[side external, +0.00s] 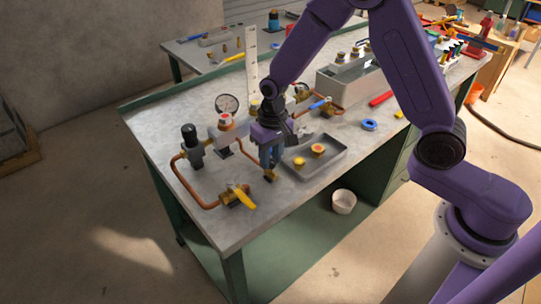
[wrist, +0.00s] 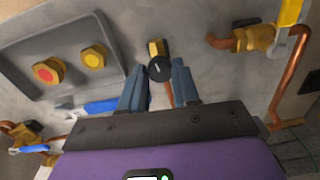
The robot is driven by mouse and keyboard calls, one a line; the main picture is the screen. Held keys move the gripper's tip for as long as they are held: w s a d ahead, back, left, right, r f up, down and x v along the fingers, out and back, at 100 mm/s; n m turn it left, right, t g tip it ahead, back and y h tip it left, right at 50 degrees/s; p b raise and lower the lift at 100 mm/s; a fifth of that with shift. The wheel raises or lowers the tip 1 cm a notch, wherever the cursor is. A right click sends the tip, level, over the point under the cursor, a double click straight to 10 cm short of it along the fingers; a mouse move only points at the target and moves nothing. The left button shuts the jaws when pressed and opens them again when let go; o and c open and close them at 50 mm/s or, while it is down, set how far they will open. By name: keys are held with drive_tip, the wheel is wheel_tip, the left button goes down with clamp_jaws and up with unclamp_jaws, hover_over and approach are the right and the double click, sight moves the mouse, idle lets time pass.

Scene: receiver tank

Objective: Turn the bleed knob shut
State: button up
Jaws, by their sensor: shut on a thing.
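The bleed knob is a small round black knob (wrist: 159,69) with a pale line across its face, on a brass body (wrist: 157,47) in the wrist view. My gripper (wrist: 160,76) has one blue-grey finger on each side of it and is shut on it. In the side external view my gripper (side external: 270,158) points down at the bench. The brass fitting (side external: 270,176) shows just under the fingertips there, and the knob itself is hidden by the fingers.
A grey tray (side external: 334,158) with two brass fittings sits close to the right. A yellow-handled valve (side external: 242,196) and copper pipe (side external: 198,203) lie to the left. A pressure gauge (side external: 227,103) and black regulator (side external: 190,137) stand behind. The bench front edge is clear.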

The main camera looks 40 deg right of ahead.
sight(274, 160)
drive_tip(key=shift+m, duration=0.8)
drive_tip(key=o, duration=1.1)
drive_tip(key=shift+c, duration=0.2)
drive_tip(key=shift+r, duration=0.15)
wheel_tip(274, 160, up, 17)
drive_tip(key=shift+d, duration=0.4)
drive_tip(key=shift+s+r, duration=0.1)
drive_tip(key=shift+s, duration=0.05)
drive_tip(key=s+d+f+n, duration=0.1)
drive_tip(key=s+d+n, duration=0.1)
drive_tip(key=s+n, duration=0.3)
drive_tip(key=s+d+f+n, duration=0.1)
drive_tip(key=s+d+n, duration=0.2)
drive_tip(key=s, duration=1.1)
drive_tip(key=s+d+f+n, duration=0.1)
drive_tip(key=s+d+n, duration=0.2)
drive_tip(key=s+n, duration=0.3)
drive_tip(key=s, duration=0.3)
drive_tip(key=shift+s+d+f+n, duration=0.15)
drive_tip(key=shift+s+f+n, duration=0.1)
drive_tip(key=shift+n, duration=0.15)
